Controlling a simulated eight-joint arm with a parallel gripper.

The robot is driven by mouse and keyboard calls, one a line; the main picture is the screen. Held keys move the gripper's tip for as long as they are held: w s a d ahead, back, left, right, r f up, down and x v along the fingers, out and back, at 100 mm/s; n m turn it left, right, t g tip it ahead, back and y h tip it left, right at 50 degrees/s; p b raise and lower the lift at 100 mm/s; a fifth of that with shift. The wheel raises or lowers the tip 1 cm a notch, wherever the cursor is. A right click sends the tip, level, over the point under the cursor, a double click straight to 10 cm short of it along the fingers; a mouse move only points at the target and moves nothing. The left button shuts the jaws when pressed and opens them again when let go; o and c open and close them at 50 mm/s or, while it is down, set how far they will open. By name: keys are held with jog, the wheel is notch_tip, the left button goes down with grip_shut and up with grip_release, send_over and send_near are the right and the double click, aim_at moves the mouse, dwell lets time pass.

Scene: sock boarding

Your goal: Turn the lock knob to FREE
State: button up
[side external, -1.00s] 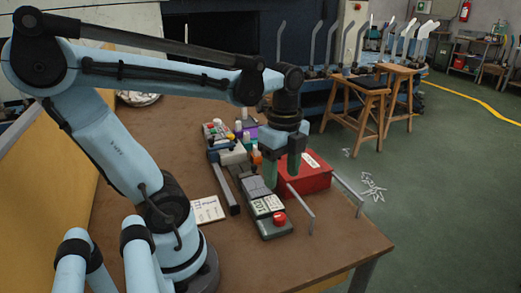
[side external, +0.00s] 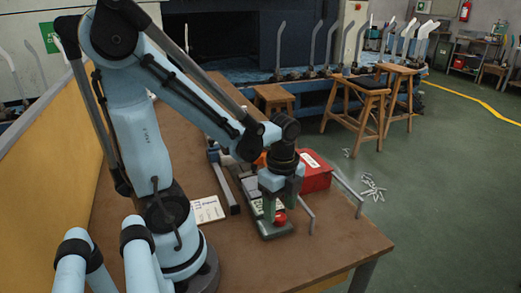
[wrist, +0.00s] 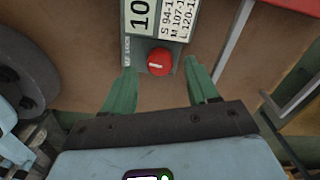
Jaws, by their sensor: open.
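The lock knob (wrist: 160,62) is round and red with a pale mark across its top. It sits at the near end of a grey control panel (wrist: 133,50) with white label plates, and also shows in the side external view (side external: 280,218). My gripper (wrist: 157,76) is open, its two green fingers apart, one on each side of the knob's line in the wrist view. In the side external view my gripper (side external: 283,204) is right over the knob end of the panel. Whether the fingers touch the knob cannot be told. The small lettering beside the knob is not readable.
A red box (side external: 316,172) stands behind and right of my gripper. A grey metal rail (side external: 348,196) runs near the table's right edge. A white printed card (side external: 207,210) lies left of the panel. The brown table (side external: 330,247) is clear at the front right.

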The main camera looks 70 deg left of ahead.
jog(key=shift+f, duration=1.1)
jog(key=c, duration=1)
jog(key=shift+n, duration=1.5)
jog(key=shift+c, duration=0.2)
jog(key=o, duration=1)
jog(key=shift+o, duration=0.2)
jog(key=shift+a, duration=0.1)
